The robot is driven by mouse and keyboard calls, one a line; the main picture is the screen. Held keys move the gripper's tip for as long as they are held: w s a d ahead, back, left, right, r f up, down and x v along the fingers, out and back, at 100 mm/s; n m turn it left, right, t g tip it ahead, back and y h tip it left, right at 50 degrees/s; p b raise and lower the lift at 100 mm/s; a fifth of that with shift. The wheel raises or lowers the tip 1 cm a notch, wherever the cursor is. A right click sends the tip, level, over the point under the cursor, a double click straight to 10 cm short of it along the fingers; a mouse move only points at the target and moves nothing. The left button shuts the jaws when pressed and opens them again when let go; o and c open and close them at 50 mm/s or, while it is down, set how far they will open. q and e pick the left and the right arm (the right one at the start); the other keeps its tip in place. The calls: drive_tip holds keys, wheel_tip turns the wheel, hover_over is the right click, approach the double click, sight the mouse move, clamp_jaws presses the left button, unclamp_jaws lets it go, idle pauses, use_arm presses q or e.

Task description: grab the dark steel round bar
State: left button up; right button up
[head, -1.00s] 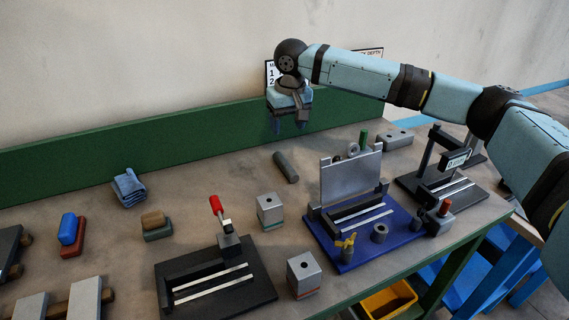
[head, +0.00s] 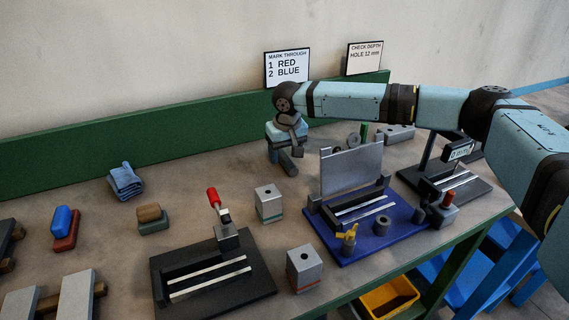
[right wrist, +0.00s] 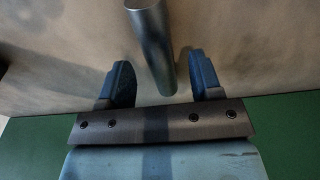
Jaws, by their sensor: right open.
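The dark steel round bar (head: 289,165) lies on the bench near the green back rail; its far end is hidden by my right gripper in the head view. In the right wrist view the bar (right wrist: 151,40) runs from the top edge down to between the two blue fingers. My right gripper (head: 285,155) is open, low over the bar's far end. In the right wrist view its fingers (right wrist: 162,75) stand on either side of the bar with a gap at each side. I cannot tell whether the fingertips touch the bench. My left gripper is not in view.
A blue fixture (head: 378,246) with an upright grey plate (head: 350,170) stands right of the bar. A steel block (head: 269,204) stands in front of it. A black vise (head: 215,272) with a red handle is nearer. A folded blue cloth (head: 125,182) lies left. Bare bench lies between cloth and bar.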

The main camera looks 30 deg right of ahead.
drive_tip(key=shift+w+f, duration=0.1)
drive_tip(key=shift+f, duration=0.7)
clamp_jaws()
drive_tip(key=shift+r, duration=0.1)
drive_tip(key=shift+r, duration=0.1)
